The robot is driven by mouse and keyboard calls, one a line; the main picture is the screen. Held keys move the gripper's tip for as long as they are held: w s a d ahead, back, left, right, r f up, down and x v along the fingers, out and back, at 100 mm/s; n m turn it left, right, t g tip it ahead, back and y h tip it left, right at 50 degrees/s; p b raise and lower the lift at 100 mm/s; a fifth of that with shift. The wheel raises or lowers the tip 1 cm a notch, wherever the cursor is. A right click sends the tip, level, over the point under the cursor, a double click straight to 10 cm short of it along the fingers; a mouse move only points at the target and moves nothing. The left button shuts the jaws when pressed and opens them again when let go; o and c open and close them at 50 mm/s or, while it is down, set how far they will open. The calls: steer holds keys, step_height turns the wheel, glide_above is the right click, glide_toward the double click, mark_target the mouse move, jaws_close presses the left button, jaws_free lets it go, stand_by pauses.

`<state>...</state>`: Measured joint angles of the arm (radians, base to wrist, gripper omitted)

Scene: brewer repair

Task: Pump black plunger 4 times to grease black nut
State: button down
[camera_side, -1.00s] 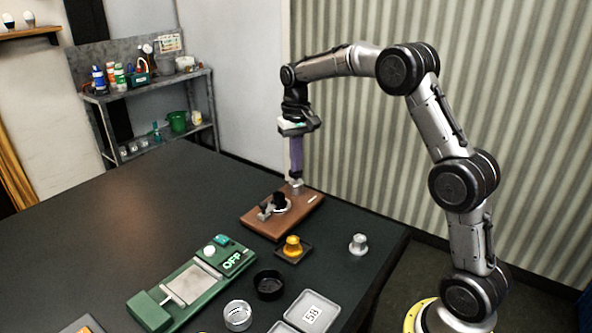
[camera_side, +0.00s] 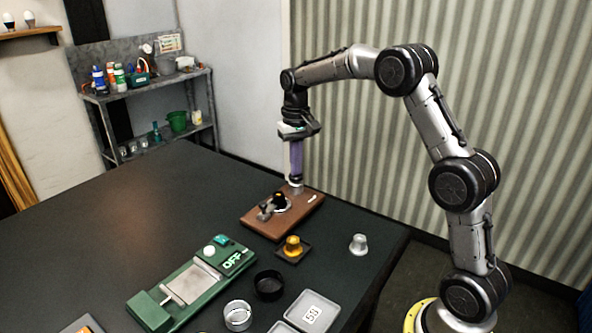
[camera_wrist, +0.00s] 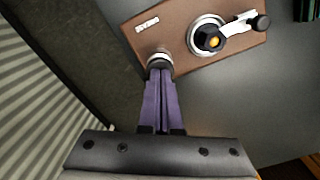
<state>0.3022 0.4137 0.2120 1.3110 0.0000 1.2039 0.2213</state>
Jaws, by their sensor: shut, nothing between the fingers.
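My gripper (camera_side: 295,178), with purple fingers, is shut and empty. Its fingertips are down at the top of the black plunger (camera_wrist: 160,65), which stands on a silver base at one end of the brown board (camera_side: 258,222). They look to be touching it and hide most of it. In the wrist view the fingers (camera_wrist: 161,76) point straight at the plunger. The black nut (camera_wrist: 208,38) sits in a silver ring in the middle of the board, apart from my fingers.
A silver lever with a black knob (camera_wrist: 261,22) extends beside the nut. A golden capsule (camera_side: 292,246) on a dark tray and a silver capsule (camera_side: 358,244) stand in front of the board. A green scale-like device (camera_side: 190,285) lies nearer. The table's far left is clear.

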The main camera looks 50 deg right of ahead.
steer(key=shift+r, duration=2.7)
steer(key=shift+r, duration=0.1)
steer(key=shift+r, duration=2.9)
steer(key=shift+f, duration=4.25)
steer(key=shift+f, duration=0.45)
steer(key=shift+f, duration=0.35)
